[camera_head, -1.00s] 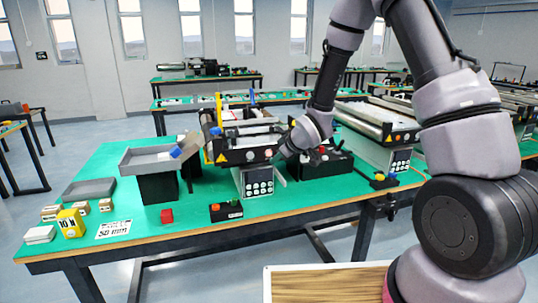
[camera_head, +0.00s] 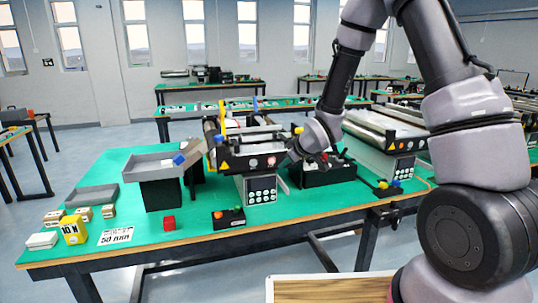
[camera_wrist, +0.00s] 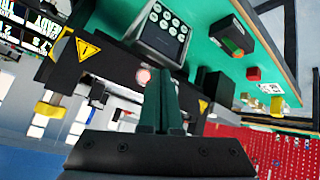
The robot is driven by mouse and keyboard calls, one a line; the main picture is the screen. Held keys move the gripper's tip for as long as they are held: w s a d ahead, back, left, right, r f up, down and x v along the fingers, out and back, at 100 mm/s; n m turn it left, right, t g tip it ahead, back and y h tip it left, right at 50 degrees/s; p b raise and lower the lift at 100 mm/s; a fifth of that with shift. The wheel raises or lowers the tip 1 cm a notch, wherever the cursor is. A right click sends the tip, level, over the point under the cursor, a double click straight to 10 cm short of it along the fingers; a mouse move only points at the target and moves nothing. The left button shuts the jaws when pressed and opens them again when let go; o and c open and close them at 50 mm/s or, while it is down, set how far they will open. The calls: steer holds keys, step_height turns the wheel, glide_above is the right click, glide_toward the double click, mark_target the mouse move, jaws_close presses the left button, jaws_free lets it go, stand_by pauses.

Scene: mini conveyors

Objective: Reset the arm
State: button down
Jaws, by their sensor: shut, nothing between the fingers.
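My arm (camera_head: 470,110) rises at the right of the head view, bends over at the top and comes down towards the green table. Its wrist end (camera_head: 318,133) is beside the small conveyor (camera_head: 243,150), at that machine's right. The fingertips are hard to make out in the head view. In the wrist view my gripper (camera_wrist: 168,80) shows two dark green fingers pressed together, with nothing between them. Beyond them are the conveyor's dark frame with yellow warning signs and a grey keypad panel (camera_wrist: 162,30).
A black control box (camera_head: 330,172) and a larger conveyor (camera_head: 385,135) stand close to my wrist.

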steer(key=s+d+r+m+h, duration=0.2)
steer(key=s+d+r+m, duration=0.15)
steer(key=d+r, duration=0.45)
steer(key=s+d+r+m+h, duration=0.1)
steer(key=s+d+r+m, duration=0.3)
steer(key=r, duration=0.6)
steer(key=s+d+r+m, duration=0.3)
steer(key=s+r, duration=0.2)
steer(key=s, duration=0.5)
steer(key=s+d+r+m, duration=0.3)
steer(key=s+r+m, duration=0.1)
steer(key=s, duration=0.5)
steer(key=shift+s+d+r+g, duration=0.15)
steer(key=shift+s+r+g, duration=0.25)
steer(key=shift+r, duration=0.3)
steer(key=shift+w, duration=0.1)
